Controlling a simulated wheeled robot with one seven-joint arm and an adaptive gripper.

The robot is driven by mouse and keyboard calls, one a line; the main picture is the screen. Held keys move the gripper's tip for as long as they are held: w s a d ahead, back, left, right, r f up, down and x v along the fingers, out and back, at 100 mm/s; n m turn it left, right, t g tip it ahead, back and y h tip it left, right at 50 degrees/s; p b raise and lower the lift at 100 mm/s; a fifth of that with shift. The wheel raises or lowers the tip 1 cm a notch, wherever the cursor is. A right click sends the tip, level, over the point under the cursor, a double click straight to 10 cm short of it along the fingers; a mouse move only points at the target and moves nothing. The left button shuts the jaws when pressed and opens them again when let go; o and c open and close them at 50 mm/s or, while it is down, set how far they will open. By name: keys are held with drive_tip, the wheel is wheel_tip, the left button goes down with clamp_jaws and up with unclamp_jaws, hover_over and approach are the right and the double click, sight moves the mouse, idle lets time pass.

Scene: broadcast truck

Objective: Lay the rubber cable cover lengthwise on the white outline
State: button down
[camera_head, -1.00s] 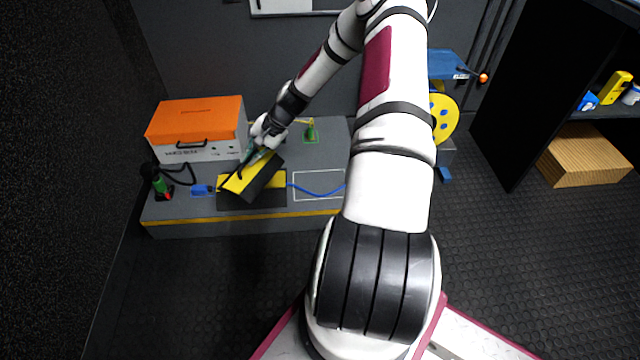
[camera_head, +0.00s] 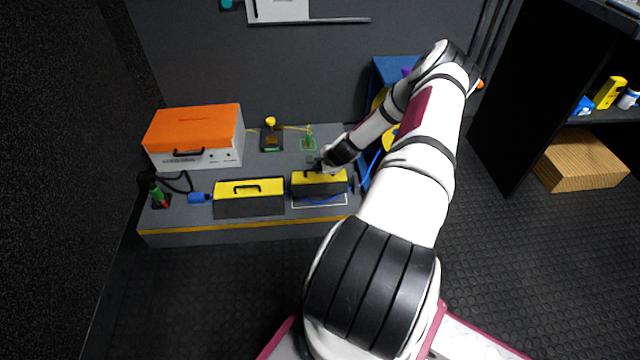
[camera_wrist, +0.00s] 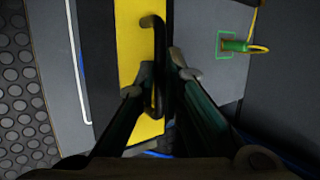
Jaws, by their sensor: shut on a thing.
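My gripper (camera_head: 322,166) is shut on the black handle (camera_wrist: 155,60) of a rubber cable cover (camera_head: 319,188), black with a yellow top. The held cover is roughly level, its length running left to right, over the back part of the white outline (camera_head: 320,207). The outline's front edge shows in front of it. I cannot tell whether the cover touches the bench. In the wrist view the yellow top (camera_wrist: 138,40) lies between my fingers, and a white outline line (camera_wrist: 80,80) runs beside it. A second, similar cover (camera_head: 249,205) sits just to the left.
A blue cable (camera_head: 364,180) rises at the right of the held cover. A blue connector (camera_head: 199,197) is at the left. An orange-lidded case (camera_head: 195,130), a green connector (camera_head: 309,142) and a small dark box (camera_head: 271,141) stand behind on the grey bench (camera_head: 240,232).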

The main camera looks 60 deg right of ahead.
sight(320, 179)
drive_tip(key=shift+f+b, duration=1.1)
drive_tip(key=shift+f, duration=1.6)
drive_tip(key=shift+f, duration=0.1)
drive_tip(key=c, duration=1.7)
unclamp_jaws()
